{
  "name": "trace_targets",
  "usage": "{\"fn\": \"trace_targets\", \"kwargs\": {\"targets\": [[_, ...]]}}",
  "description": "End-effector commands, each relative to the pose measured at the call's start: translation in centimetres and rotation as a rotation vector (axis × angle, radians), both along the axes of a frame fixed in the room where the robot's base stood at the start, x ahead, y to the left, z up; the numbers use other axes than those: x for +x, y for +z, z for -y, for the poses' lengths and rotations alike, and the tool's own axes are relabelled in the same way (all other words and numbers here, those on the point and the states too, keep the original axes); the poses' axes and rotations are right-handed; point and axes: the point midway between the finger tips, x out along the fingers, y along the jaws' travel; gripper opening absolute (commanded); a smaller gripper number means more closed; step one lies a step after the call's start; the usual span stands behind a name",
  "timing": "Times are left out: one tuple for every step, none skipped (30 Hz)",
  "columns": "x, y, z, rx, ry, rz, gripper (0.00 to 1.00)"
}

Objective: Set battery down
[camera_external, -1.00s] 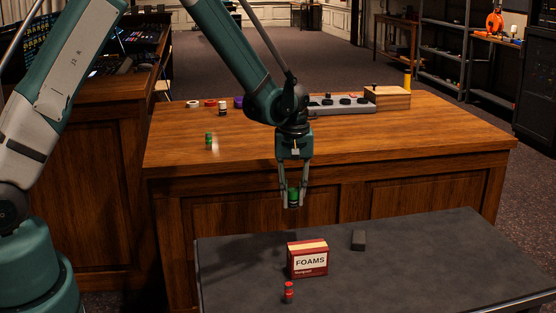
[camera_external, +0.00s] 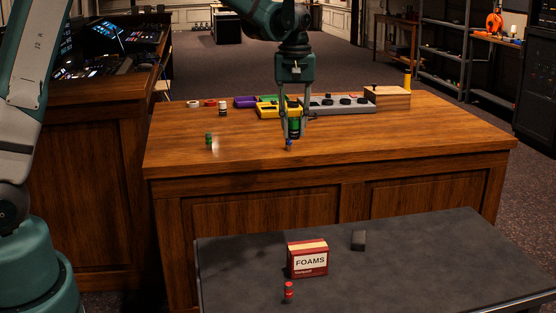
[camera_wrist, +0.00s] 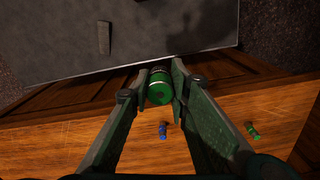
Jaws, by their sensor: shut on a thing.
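A green battery (camera_external: 294,127) is held upright between the fingers of my gripper (camera_external: 294,135), which is shut on it. In the external view it appears over the front part of the wooden desk (camera_external: 400,145). In the wrist view the held battery (camera_wrist: 159,92) sits between the fingertips, near the desk's edge. Another green battery (camera_external: 209,140) stands on the desk to the left. I cannot tell the held battery's height.
Yellow (camera_external: 268,111) and purple (camera_external: 245,102) trays, a grey panel with knobs (camera_external: 340,105) and a wooden box (camera_external: 387,97) are at the desk's back. A dark table (camera_external: 430,260) in front holds a FOAMS box (camera_external: 307,259), a red battery (camera_external: 288,292) and a dark block (camera_external: 358,240).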

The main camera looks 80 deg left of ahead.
Motion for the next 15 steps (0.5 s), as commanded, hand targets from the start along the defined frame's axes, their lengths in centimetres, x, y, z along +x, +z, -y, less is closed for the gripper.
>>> {"fn": "trace_targets", "kwargs": {"targets": [[0.0,0.8,0.0,0.0,0.0,0.0,0.05],[0.0,1.3,0.0,0.0,0.0,0.0,0.05],[0.0,1.9,0.0,0.0,0.0,0.0,0.05],[0.0,2.2,0.0,0.0,0.0,0.0,0.05],[0.0,2.6,0.0,0.0,0.0,0.0,0.05],[0.0,3.1,0.0,0.0,0.0,0.0,0.05],[0.0,3.5,0.0,0.0,0.0,0.0,0.05],[0.0,3.9,0.0,0.0,0.0,0.0,0.05],[0.0,4.4,0.0,0.0,0.0,0.0,0.05],[-0.1,4.6,-0.3,0.0,0.001,0.0,0.05],[-0.2,4.6,-0.8,0.0,0.002,0.0,0.05],[-0.3,4.6,-1.4,0.0,0.003,0.0,0.05],[-0.4,4.6,-1.8,0.0,0.003,0.0,0.05],[-0.4,4.6,-2.3,0.0,0.004,0.0,0.05],[-0.5,4.7,-2.8,0.0,0.004,0.0,0.05]]}}
